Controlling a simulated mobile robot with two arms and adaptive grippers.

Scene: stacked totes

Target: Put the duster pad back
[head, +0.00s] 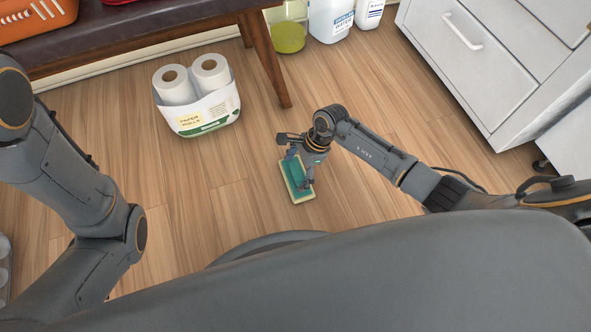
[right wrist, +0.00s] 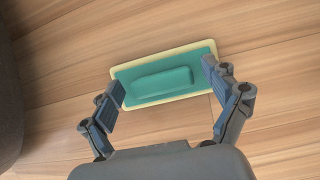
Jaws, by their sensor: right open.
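The duster pad (head: 292,186) lies flat on the wood floor in front of me, a green top with a raised green grip and a pale yellow edge. It also shows in the right wrist view (right wrist: 165,80). My right gripper (head: 300,178) is above the pad, pointing down, and hides part of it in the head view. In the right wrist view my right gripper (right wrist: 163,85) is open, with its two fingers apart on either side of the raised grip. No contact shows. My left arm is at the left of the head view, but its gripper is not visible.
A white bin (head: 208,112) labelled paper rolls, holding two white rolls, stands behind and left of the pad. A dark bench (head: 130,35) is at the back left. Bottles (head: 330,18) stand at the back wall. White drawers (head: 478,60) are at the right. Floor around the pad is clear.

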